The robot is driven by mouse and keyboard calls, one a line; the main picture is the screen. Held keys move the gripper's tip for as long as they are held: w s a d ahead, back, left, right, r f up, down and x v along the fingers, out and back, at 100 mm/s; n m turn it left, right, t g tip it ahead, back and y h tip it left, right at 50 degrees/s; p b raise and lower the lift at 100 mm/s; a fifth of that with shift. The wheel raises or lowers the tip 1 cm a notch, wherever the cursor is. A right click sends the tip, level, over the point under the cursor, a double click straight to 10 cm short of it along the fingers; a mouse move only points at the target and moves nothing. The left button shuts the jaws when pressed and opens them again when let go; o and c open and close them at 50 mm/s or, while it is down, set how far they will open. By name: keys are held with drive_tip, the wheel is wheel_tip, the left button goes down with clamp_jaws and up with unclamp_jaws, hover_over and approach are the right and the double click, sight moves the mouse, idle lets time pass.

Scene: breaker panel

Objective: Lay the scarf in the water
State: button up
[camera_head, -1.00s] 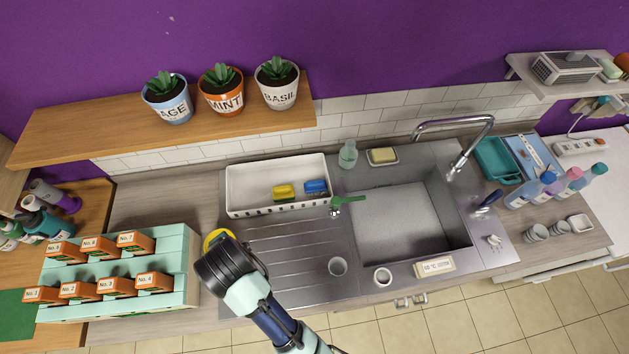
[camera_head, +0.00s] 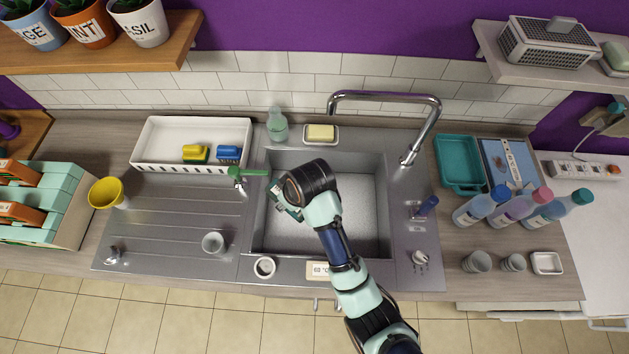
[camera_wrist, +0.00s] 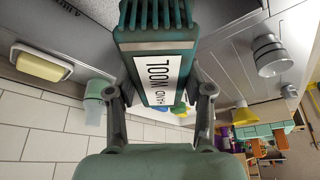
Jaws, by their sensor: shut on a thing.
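My gripper (camera_head: 284,198) hangs over the left part of the sink basin (camera_head: 362,215). It is shut on a teal scarf (camera_wrist: 157,45), which has a ridged end and a white label reading "HAND WOOL". In the head view only a small part of the scarf shows beside my gripper. The basin's inside is a pale, speckled grey surface, partly hidden by my arm. I cannot make out the water level, nor whether the scarf touches the water.
The tall faucet (camera_head: 437,112) arches behind the basin's right side. A green-handled tool (camera_head: 250,171) lies at the basin's left rim. A white rack (camera_head: 160,147) with sponges, a soap dish (camera_head: 321,134), and a yellow cup (camera_head: 107,193) stand around. Several bottles (camera_head: 473,208) stand right.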

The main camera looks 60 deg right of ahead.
drive_tip(key=s+d+f+m+b, duration=0.1)
drive_tip(key=s+d+f+b, duration=0.6)
drive_tip(key=s+d, duration=0.4)
drive_tip(key=f, duration=0.7)
drive_tip(key=f+b, duration=0.1)
drive_tip(key=f, duration=0.6)
drive_tip(key=f+b, duration=0.1)
drive_tip(key=f, duration=0.6)
drive_tip(key=shift+w+d, duration=0.4)
drive_tip(key=shift+f, duration=0.1)
drive_tip(key=shift+f, duration=0.15)
drive_tip(key=o, duration=1.2)
drive_tip(key=shift+c, duration=0.2)
